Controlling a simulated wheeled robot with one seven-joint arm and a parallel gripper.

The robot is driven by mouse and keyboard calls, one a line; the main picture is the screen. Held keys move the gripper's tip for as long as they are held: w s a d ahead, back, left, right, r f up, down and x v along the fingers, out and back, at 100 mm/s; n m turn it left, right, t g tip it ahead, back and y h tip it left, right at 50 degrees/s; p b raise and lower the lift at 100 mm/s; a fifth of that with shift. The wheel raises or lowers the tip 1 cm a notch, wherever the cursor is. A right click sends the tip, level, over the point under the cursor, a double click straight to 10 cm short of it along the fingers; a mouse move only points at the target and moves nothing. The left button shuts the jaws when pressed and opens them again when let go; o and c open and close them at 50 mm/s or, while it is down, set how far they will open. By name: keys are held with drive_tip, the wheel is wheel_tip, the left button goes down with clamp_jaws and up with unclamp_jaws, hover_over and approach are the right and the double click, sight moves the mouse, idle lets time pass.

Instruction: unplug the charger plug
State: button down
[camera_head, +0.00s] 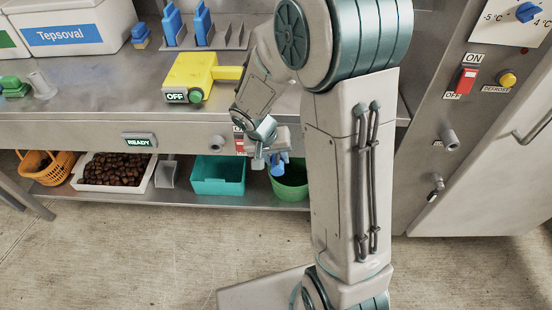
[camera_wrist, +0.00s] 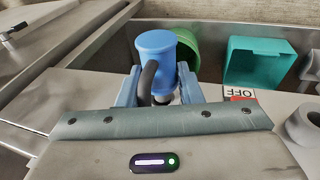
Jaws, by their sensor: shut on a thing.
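A blue cylindrical plug (camera_wrist: 155,43) with a black curved cord is between the two light-blue fingers of my gripper (camera_wrist: 160,90) in the wrist view. My gripper is shut on it. In the head view, the blue plug (camera_head: 278,168) shows small at my gripper (camera_head: 269,158), in front of the bench's front panel. The plug's far end is hidden by the fingers and wrist, so I cannot tell whether it sits in a socket. A red switch marked OFF (camera_wrist: 240,94) is just right of my gripper in the wrist view.
A green bucket (camera_head: 291,182), a teal bin (camera_head: 218,188), a white crate rim (camera_head: 147,182) around chestnuts and an orange basket (camera_head: 62,166) stand on the lower shelf. A yellow device (camera_head: 197,75) is on the bench. A grey round fitting (camera_head: 217,142) juts from the panel.

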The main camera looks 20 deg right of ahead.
drive_tip(key=shift+w+d, duration=0.2)
drive_tip(key=shift+w, duration=0.3)
drive_tip(key=shift+w+d, duration=0.15)
drive_tip(key=shift+w, duration=0.3)
drive_tip(key=shift+w, duration=0.1)
drive_tip(key=c, duration=0.9)
unclamp_jaws()
drive_tip(key=p+v, duration=0.2)
drive_tip(key=v, duration=1.2)
drive_tip(key=s+d+r+n+y+p, duration=0.1)
drive_tip(key=s+r+p, duration=0.2)
drive_tip(key=s+r, duration=0.1)
drive_tip(key=s+d+r+n+t+y+p, duration=0.1)
drive_tip(key=s+r+p, duration=0.1)
drive_tip(key=s+r, duration=0.2)
drive_tip(key=s+d+r+n+y+p, duration=0.1)
drive_tip(key=s+r+p, duration=0.2)
drive_tip(key=s, duration=0.5)
drive_tip(key=shift+s+d+r+t+p, duration=0.1)
drive_tip(key=shift+d+r+t+p, duration=0.1)
drive_tip(key=shift+r+t+p, duration=0.35)
